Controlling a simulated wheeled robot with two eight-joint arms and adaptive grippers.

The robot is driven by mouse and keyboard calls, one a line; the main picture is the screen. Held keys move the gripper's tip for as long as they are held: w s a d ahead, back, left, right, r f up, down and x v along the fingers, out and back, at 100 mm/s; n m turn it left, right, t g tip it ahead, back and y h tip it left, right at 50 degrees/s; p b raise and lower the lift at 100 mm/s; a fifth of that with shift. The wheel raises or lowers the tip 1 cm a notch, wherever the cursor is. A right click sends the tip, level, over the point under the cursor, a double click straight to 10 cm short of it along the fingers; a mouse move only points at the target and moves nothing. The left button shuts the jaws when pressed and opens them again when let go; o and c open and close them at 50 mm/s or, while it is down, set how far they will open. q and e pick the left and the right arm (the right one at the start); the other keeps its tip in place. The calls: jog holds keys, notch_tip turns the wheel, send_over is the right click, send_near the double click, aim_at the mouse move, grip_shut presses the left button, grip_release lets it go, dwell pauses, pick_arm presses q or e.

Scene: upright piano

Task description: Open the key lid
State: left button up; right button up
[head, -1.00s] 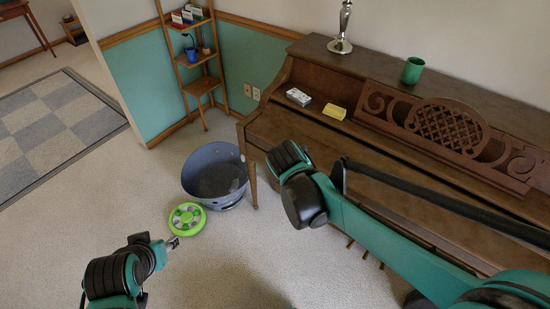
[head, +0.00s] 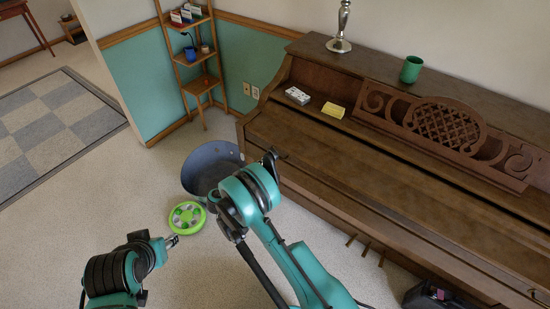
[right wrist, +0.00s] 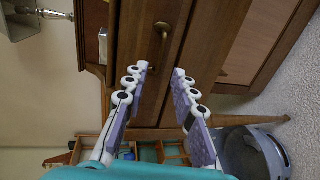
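The piano's key lid (head: 400,190) is a long brown wooden panel, and it lies closed over the keys. In the right wrist view a small brass knob (right wrist: 162,29) sits on the wood front, just beyond my fingertips. My right gripper (right wrist: 161,71) is open and empty, with its two purple-padded fingers apart, facing the piano front. In the head view my right arm reaches to the left end of the lid, and its wrist hides most of the gripper. My left gripper (head: 172,241) is low over the carpet, far from the lid, and too small to judge.
A white box (head: 298,95), yellow box (head: 333,110), green cup (head: 411,69) and silver lamp base (head: 340,43) rest on the piano.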

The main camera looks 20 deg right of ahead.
jog(key=b+x, duration=0.2)
jog(key=x, duration=0.5)
jog(key=shift+w+d+f, duration=0.1)
jog(key=shift+w+d, duration=0.1)
jog(key=shift+d, duration=0.05)
grip_shut()
